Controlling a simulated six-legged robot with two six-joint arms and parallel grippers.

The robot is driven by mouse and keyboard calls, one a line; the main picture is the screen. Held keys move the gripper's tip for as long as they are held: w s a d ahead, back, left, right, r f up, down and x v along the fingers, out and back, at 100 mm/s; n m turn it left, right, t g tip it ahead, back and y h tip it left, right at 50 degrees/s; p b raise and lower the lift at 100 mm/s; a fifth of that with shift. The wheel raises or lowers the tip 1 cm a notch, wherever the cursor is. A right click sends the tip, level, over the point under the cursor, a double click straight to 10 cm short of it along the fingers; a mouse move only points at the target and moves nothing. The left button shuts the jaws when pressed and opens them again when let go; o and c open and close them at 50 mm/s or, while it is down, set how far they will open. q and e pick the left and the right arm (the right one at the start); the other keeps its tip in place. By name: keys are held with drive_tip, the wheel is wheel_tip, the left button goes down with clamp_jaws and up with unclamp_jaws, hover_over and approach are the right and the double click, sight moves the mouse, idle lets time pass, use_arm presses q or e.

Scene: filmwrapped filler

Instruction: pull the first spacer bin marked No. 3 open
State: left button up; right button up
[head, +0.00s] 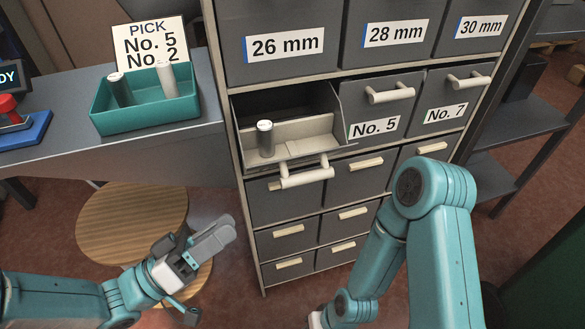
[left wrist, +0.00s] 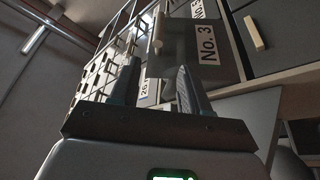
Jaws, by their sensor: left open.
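The bin marked No. 3 (head: 290,131) is pulled out of the cabinet, left of the bin marked No. 5. Its inside shows, with one grey spacer (head: 265,139) standing in it. Its pale bar handle (head: 305,178) is on the front; the label is hidden in the head view. In the left wrist view the No. 3 label (left wrist: 208,45) and the handle (left wrist: 158,28) show beyond my fingers. My left gripper (head: 221,234) is open and empty, apart from the handle, below and to its left.
Closed bins No. 5 (head: 375,127) and No. 7 (head: 446,113) sit to the right. A teal tray (head: 145,122) with two cylinders stands on the left bench by a pick sign (head: 150,45). A round stool (head: 130,222) is below. My right arm stands before the cabinet's lower right.

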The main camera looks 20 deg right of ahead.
sight(298, 176)
use_arm(q)
drive_tip(key=x, duration=1)
drive_tip(key=b+x, duration=0.1)
drive_tip(key=x, duration=0.4)
drive_tip(key=shift+s+d+r, duration=0.2)
drive_tip(key=shift+d, duration=0.05)
clamp_jaws()
